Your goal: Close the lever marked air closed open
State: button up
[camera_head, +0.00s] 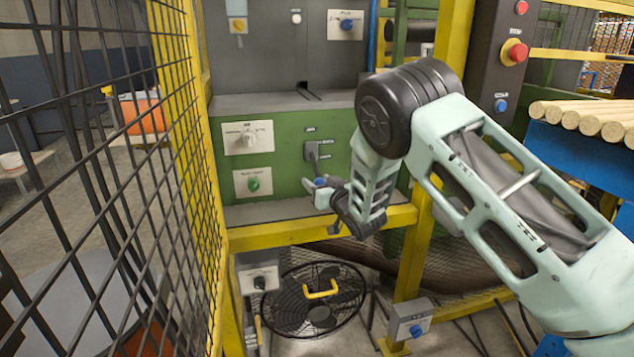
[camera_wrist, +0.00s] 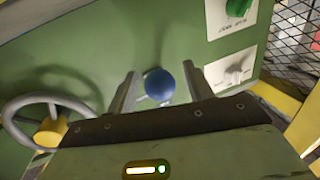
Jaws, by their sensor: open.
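The lever marked air (camera_head: 312,152) is on the green machine panel, with a dark grey plate and small labels too small to read. Its arm points down to a blue ball knob (camera_head: 320,182). The knob also shows in the wrist view (camera_wrist: 160,84), between my two fingers. My gripper (camera_head: 322,192) is open at the knob, in front of the panel. In the wrist view, my gripper (camera_wrist: 162,88) has one finger on each side of the knob, with a visible gap on the right side. Part of the lever is hidden behind the knob in the wrist view.
A white-plated selector (camera_head: 248,137) and a green knob (camera_head: 253,183) sit left of the lever. A yellow rail (camera_head: 290,232) runs below, and a mesh fence (camera_head: 110,190) stands at left. A handwheel (camera_wrist: 45,118) shows in the wrist view. Wooden rods (camera_head: 585,118) lie at right.

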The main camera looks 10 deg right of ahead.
jog(key=shift+w+a, duration=0.15)
jog(key=shift+w, duration=0.45)
